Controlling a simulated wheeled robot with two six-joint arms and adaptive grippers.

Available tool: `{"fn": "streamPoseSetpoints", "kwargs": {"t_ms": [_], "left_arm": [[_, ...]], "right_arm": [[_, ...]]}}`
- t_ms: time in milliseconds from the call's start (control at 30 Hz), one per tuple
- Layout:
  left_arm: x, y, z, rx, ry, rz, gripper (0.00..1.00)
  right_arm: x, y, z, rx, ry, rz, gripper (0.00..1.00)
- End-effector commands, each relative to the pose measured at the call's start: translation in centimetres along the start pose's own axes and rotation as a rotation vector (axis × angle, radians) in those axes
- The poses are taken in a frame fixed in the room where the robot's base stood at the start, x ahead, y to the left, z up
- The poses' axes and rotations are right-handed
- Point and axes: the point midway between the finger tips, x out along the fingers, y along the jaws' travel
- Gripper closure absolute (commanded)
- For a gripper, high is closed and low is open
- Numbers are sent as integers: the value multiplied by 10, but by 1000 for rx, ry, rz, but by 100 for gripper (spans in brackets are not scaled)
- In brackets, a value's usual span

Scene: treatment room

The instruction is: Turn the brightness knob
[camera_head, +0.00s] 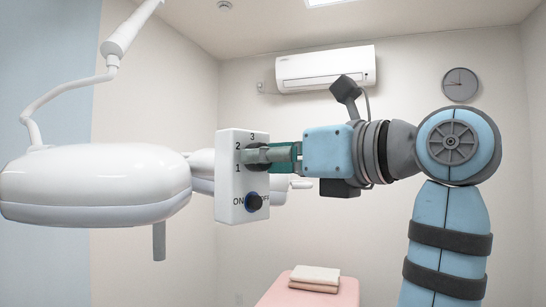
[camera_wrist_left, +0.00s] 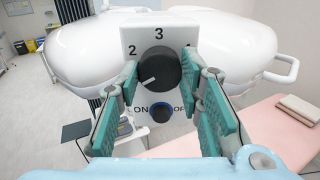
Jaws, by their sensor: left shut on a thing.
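The brightness knob (camera_wrist_left: 157,69) is a dark round dial on a white control panel (camera_head: 230,206), with numbers around it. In the left wrist view its white mark points to the lower left, below the 2. My left gripper (camera_head: 269,154) has its teal fingers on either side of this knob, shut on it; the fingers also show in the left wrist view (camera_wrist_left: 161,84). The left finger hides part of the number ring. In the head view this arm comes in from the right. My right gripper is in neither view.
The white lamp head (camera_head: 95,180) spreads behind and beside the panel. A pink bed (camera_head: 300,297) with folded towels (camera_head: 315,277) stands below.

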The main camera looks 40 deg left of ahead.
Motion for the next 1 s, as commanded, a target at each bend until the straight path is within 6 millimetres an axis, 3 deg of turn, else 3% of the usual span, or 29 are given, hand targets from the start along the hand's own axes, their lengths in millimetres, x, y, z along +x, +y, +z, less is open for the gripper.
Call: {"fn": "streamPoseSetpoints", "kwargs": {"t_ms": [567, 600, 700, 1000], "left_arm": [[0, 0, 0, -34, 0, 0, 94], [0, 0, 0, -34, 1, 0, 60], [0, 0, 0, -33, 1, 0, 46], [0, 0, 1, -32, 0, 0, 46]], "right_arm": [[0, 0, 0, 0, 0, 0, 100], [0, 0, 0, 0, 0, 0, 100], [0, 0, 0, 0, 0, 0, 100], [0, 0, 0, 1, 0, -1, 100]]}}
